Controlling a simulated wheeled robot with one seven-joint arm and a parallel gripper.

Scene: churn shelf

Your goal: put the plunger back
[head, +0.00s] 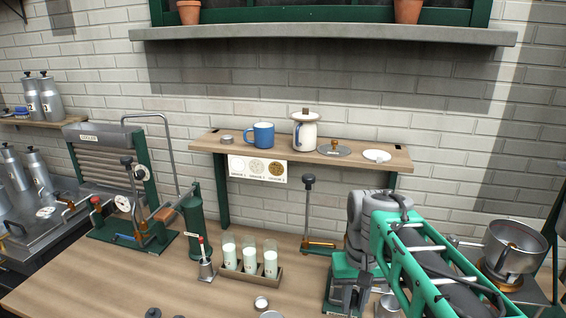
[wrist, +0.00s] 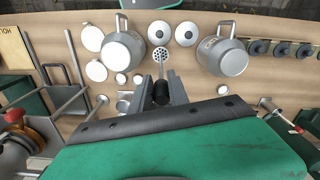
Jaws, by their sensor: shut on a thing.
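The plunger (wrist: 160,66) shows in the wrist view as a thin rod with a perforated disc at its far end and a dark grip at the near end. My gripper (wrist: 162,90) is shut on the dark grip, one grey finger on each side. The rod points away from the gripper, and the disc appears between two grey churns, the left churn (wrist: 124,50) and the right churn (wrist: 214,52). I cannot tell how high the disc is above the table. In the head view my arm covers much of the front right, and the held plunger cannot be made out.
Round lids (wrist: 187,34) and small discs lie around the churns. In the head view, a rack of milk-filled glasses (head: 250,277) stands left of my arm, an upright dark-knobbed rod (head: 308,212) behind it. A pot (head: 514,250) is at right; a wooden shelf (head: 340,157) holds a blue mug (head: 264,135).

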